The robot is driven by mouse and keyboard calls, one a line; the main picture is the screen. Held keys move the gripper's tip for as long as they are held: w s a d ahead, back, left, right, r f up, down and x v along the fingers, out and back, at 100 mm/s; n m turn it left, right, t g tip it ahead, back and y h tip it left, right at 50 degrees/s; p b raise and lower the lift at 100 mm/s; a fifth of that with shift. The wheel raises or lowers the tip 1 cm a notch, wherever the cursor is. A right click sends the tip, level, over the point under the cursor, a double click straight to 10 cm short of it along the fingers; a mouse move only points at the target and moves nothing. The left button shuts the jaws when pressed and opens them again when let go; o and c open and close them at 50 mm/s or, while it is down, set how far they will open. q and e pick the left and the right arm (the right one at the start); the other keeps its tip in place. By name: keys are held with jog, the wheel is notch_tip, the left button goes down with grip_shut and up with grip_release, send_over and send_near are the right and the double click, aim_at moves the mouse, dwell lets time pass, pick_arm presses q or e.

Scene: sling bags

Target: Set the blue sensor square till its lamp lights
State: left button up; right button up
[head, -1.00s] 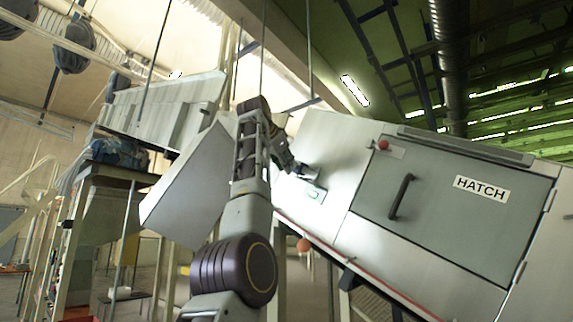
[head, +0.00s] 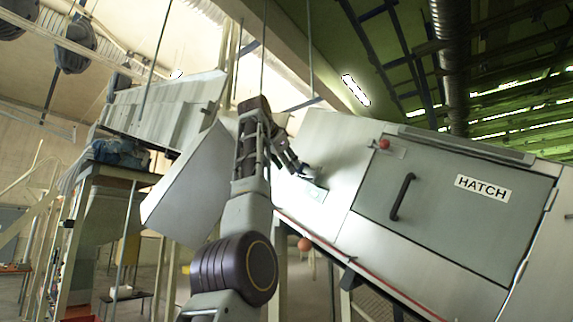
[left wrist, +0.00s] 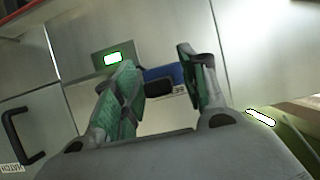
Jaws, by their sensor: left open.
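The blue sensor (left wrist: 160,76), a blue block with a black face, sits on a pale panel of the tilted grey cabinet (head: 345,150). Part of a printed label shows below it. A small lamp (left wrist: 112,58) on a green-grey plate beside it shows bright white with a green rim, and looks lit. My left gripper (left wrist: 155,75) is open, its two green-padded fingers spread in front of the sensor and partly covering its surroundings. I cannot tell whether they touch it, or whether it is exactly square. In the head view my left gripper (head: 306,172) is at the cabinet's left part. My right gripper is out of view.
An orange ball (head: 304,244) hangs below the cabinet edge. A metal stand (head: 90,200) is at left.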

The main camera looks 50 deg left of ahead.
pick_arm(q)
jog(key=v, duration=1.2)
jog(key=shift+f, duration=0.1)
dwell(0.7)
